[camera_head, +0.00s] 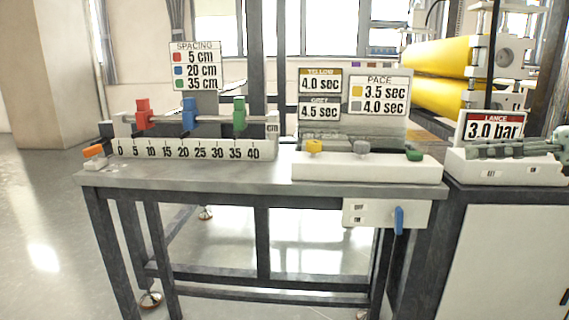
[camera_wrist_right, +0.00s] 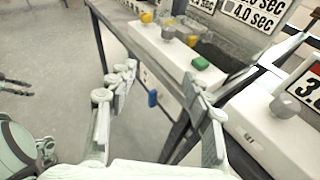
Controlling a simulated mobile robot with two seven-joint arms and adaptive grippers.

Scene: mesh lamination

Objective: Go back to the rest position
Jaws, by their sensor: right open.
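My right gripper (camera_head: 490,150) comes in from the right edge of the head view, in front of the lance station. In the right wrist view its two fingers (camera_wrist_right: 160,80) stand wide apart with nothing between them. The gap faces the front of the bench, where a blue lever (camera_wrist_right: 152,98) and a green knob (camera_wrist_right: 200,63) show. The fingers look apart from both. My left gripper does not show in the head view.
The grey bench (camera_head: 235,178) carries a spacing ruler (camera_head: 195,150) with red, blue and green sliders, and a white knob panel (camera_head: 365,170). The blue lever (camera_head: 398,220) hangs below. A white lance box (camera_head: 500,170) stands at right, yellow rollers (camera_head: 440,60) behind. Floor at left is clear.

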